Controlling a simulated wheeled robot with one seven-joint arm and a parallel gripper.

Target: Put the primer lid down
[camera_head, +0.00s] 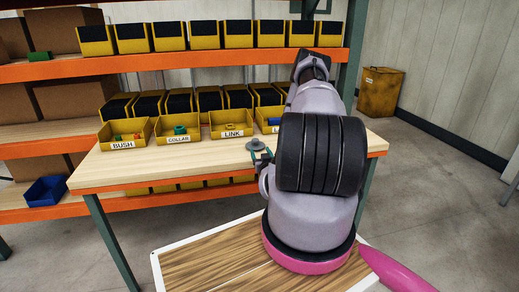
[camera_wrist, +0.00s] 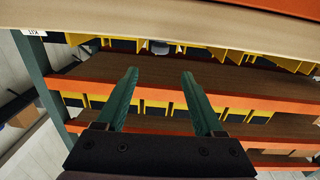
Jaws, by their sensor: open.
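A round grey lid (camera_head: 255,145) with a small knob on top shows in the head view, at the table's front right part, just beyond my fingertips. It looks level and seems to rest on the wooden table top (camera_head: 200,160); contact underneath is hard to tell. My gripper (camera_head: 261,157) is beside it, partly hidden by my arm. In the wrist view my gripper (camera_wrist: 160,75) has two green fingers spread apart, with nothing between them. A small grey shape (camera_wrist: 158,47) shows past the fingertips there; I cannot tell if it is the lid.
Yellow bins labelled BUSH (camera_head: 125,133), COLLAR (camera_head: 178,130) and LINK (camera_head: 231,123) line the table behind the lid. Another bin is partly hidden by my arm. A blue bin (camera_head: 46,190) sits at left. The table top left of the lid is clear.

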